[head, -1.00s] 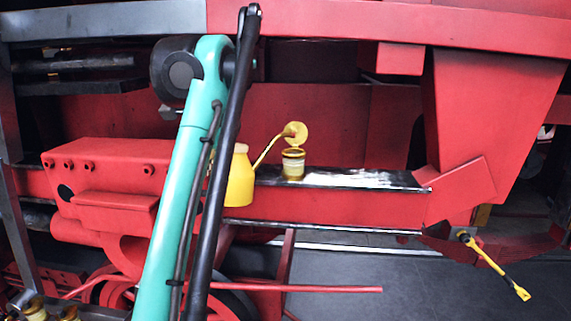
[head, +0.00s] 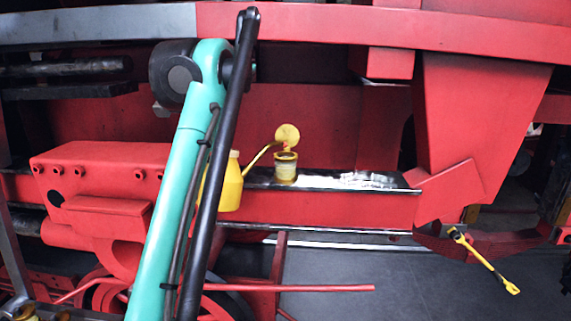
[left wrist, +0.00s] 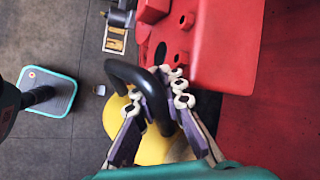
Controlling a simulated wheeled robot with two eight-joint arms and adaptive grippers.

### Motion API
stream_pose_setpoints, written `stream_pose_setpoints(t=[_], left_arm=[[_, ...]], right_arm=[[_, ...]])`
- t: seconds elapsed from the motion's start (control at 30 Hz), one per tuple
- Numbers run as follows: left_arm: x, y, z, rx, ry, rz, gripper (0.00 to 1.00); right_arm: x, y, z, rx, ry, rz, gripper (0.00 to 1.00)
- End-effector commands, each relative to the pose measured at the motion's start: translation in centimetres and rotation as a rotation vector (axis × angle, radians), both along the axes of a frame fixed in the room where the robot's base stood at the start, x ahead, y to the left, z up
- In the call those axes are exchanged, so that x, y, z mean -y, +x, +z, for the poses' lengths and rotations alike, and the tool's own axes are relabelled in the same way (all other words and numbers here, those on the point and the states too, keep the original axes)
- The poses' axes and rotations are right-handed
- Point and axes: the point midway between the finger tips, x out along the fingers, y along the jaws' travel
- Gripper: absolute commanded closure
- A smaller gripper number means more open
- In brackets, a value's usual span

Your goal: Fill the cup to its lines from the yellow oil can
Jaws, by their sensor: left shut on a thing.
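The cup (head: 286,169) is a small brass-coloured cup with a pale band, upright on the dark ledge of the red frame. Its round yellow lid (head: 287,134) stands open. The yellow oil can (head: 231,187) is left of it, partly hidden by my teal arm. Its thin spout reaches up and right, its tip close to the cup's rim by the lid. I cannot tell whether oil flows or how full the cup is. My left gripper (left wrist: 158,100) is shut on the can's black handle (left wrist: 128,70); in the head view the arm hides it. My right gripper is not in view.
The red cylinder block (head: 105,180) is left of the can. A red beam (head: 400,25) crosses above. A yellow-handled tool (head: 485,261) is at the right. A tray with brass pieces (left wrist: 115,38) shows in the wrist view. The ledge right of the cup is clear.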

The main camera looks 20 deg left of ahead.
Motion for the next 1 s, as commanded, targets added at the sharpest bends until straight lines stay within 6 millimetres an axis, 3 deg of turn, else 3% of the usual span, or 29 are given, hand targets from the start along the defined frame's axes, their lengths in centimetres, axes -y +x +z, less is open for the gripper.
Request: stream_pose_setpoints(t=[1.0], left_arm=[[0.0,-0.2,1.6,-0.053,0.038,-0.007,1.0]], right_arm=[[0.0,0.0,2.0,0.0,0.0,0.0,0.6]])
